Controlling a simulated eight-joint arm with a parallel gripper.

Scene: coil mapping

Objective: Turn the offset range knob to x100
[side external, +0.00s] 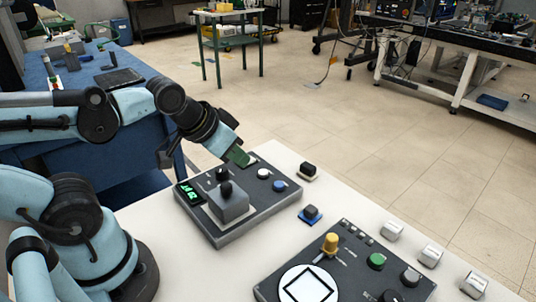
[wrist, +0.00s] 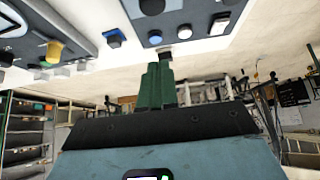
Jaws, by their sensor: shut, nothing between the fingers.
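My gripper (side external: 239,157) is shut and empty, with its green fingers over the far edge of a grey control panel (side external: 222,238). The shut fingers also show in the wrist view (wrist: 157,72), apart from the knobs there. The panel carries a green-lit display (side external: 188,191), a black knob (side external: 222,174), a grey block with a black top (side external: 229,203), a white knob (side external: 264,173) and a blue knob (side external: 279,186). The labels are too small to read, so I cannot tell which knob is the offset range knob or its setting. My fingers partly hide the panel's far corner.
A second panel (side external: 340,240) with a yellow knob (side external: 330,243) and green knob (side external: 376,260) stands nearer right. Several pale blocks lie at right.

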